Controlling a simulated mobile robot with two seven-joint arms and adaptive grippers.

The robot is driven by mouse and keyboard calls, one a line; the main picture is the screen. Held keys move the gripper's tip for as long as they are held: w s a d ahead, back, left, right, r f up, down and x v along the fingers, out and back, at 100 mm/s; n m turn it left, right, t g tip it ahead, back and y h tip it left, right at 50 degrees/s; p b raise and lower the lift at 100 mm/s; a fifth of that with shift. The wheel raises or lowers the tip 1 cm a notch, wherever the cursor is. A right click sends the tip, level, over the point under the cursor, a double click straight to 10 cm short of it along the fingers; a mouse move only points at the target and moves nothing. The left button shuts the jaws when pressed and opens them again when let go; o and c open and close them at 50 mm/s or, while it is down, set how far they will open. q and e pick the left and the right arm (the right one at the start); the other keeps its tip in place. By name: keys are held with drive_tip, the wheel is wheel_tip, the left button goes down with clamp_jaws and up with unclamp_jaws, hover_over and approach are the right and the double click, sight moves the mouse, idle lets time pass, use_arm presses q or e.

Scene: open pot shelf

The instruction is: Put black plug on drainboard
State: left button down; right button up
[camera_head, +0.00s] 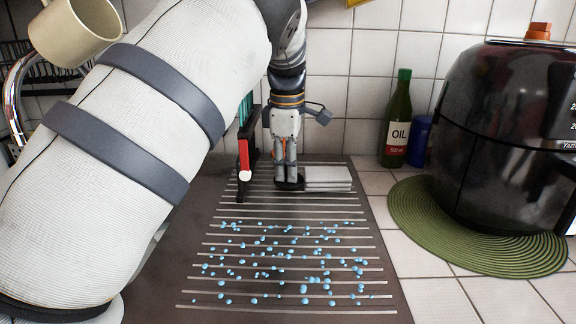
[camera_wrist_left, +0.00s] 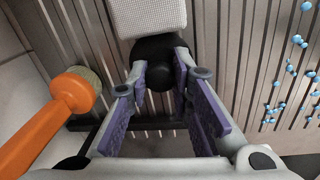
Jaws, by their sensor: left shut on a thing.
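The black plug (camera_head: 289,185) is a small dark, rounded thing at the tips of my left gripper (camera_head: 286,178), low over the far part of the ribbed drainboard (camera_head: 292,206). In the left wrist view the black plug (camera_wrist_left: 157,66) sits between the purple-padded fingers of my left gripper (camera_wrist_left: 160,85), which is shut on it. A pale grey block (camera_head: 328,178) lies right beside the plug; the same textured block shows in the wrist view (camera_wrist_left: 147,18). I cannot tell whether the two touch or are joined. My right gripper is not in view.
Blue drops (camera_head: 290,265) dot the near drainboard, which is otherwise clear. An orange-handled brush (camera_wrist_left: 50,115) is close beside my left gripper. An oil bottle (camera_head: 397,120) and a black fryer (camera_head: 510,135) on a green mat (camera_head: 470,240) stand at right.

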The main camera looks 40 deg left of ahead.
use_arm(q)
drive_tip(key=shift+f, duration=0.15)
drive_tip(key=c, duration=1.4)
unclamp_jaws()
drive_tip(key=r, duration=0.7)
drive_tip(key=shift+s+d+r, duration=0.25)
drive_tip(key=shift+r, duration=0.1)
